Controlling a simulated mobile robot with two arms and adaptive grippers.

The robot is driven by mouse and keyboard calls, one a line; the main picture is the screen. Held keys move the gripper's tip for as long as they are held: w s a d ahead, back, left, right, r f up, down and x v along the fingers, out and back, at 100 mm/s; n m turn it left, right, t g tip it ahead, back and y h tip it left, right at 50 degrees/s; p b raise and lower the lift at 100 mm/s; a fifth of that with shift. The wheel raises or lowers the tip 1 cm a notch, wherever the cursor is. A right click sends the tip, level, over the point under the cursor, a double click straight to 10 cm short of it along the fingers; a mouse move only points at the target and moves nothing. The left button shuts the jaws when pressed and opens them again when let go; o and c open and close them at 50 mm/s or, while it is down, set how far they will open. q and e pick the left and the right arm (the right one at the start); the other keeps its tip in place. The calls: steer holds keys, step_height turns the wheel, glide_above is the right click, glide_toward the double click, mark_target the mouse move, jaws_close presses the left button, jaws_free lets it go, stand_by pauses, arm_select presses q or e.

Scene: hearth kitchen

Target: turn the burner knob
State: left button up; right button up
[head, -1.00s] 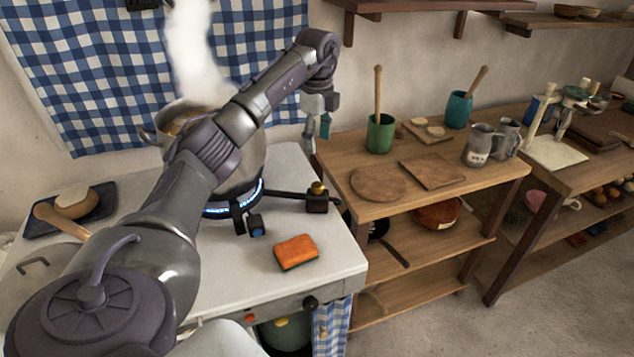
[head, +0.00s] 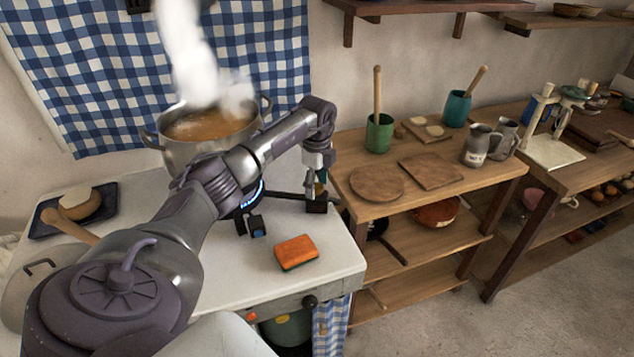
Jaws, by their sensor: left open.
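The pot (head: 208,138) with orange-brown contents stands on the gas burner, steaming, and a blue flame (head: 254,192) shows beneath it. A dark valve block (head: 316,207) sits at the right end of the burner's black pipe, with a small brass knob (head: 319,189) on top. My left gripper (head: 319,184) points down right at this knob, its fingers open beside it. Whether they touch it I cannot tell, as the fingers partly hide the knob. My right gripper is not in view.
An orange sponge (head: 296,252) lies on the white counter (head: 335,265) in front of the valve. A black knob (head: 309,302) is on the counter's front edge. A wooden shelf table (head: 440,200) with boards, cups and jugs stands to the right.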

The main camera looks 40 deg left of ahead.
arm_select(q)
steer(key=c, duration=1.2)
steer(key=shift+o, duration=0.2)
